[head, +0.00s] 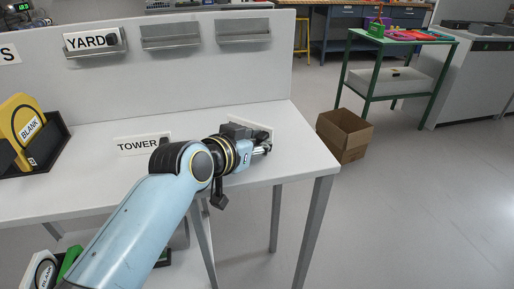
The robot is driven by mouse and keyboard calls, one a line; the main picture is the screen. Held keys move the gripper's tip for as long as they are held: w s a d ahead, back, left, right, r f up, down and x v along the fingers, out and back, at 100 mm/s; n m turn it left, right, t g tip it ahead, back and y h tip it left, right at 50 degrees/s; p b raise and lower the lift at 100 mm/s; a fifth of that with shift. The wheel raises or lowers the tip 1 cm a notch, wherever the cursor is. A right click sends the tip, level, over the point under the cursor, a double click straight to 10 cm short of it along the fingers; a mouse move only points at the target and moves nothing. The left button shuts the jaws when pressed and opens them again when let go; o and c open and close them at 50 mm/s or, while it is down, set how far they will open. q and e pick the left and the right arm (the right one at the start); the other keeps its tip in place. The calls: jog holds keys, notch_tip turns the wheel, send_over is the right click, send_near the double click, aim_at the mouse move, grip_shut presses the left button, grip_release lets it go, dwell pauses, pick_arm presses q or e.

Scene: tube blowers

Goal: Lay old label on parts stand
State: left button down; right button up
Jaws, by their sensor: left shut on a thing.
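My left gripper (262,146) is at the right end of the white worktable (85,190), low over its top. It is shut on a pale flat piece (262,131) that looks like a label; the gripper covers much of it and no text on it is readable. A white label reading TOWER (137,145) lies on the table to the left of my forearm. A green-framed stand (402,39) with coloured parts on top is at the back right, well away from the gripper. My right gripper is not in view.
A panel behind the table carries a YARD label (88,41) and two empty grey holders (171,42). A black tray (53,150) with a yellow BLANK-labelled piece (24,115) stands at left. An open cardboard box (344,134) sits on the floor right of the table.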

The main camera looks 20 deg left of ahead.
pick_arm(q)
jog(key=shift+s+r, duration=0.2)
jog(key=shift+s, duration=0.05)
jog(key=shift+f, duration=0.15)
jog(key=c, duration=1.6)
grip_release()
jog(key=shift+w+f, duration=0.1)
jog(key=o, duration=0.4)
jog(key=shift+s+r, duration=0.2)
jog(key=shift+r, duration=0.05)
jog(key=p+v, duration=0.1)
jog(key=v, duration=1)
jog(key=shift+s+r, duration=0.1)
jog(key=shift+s, duration=0.2)
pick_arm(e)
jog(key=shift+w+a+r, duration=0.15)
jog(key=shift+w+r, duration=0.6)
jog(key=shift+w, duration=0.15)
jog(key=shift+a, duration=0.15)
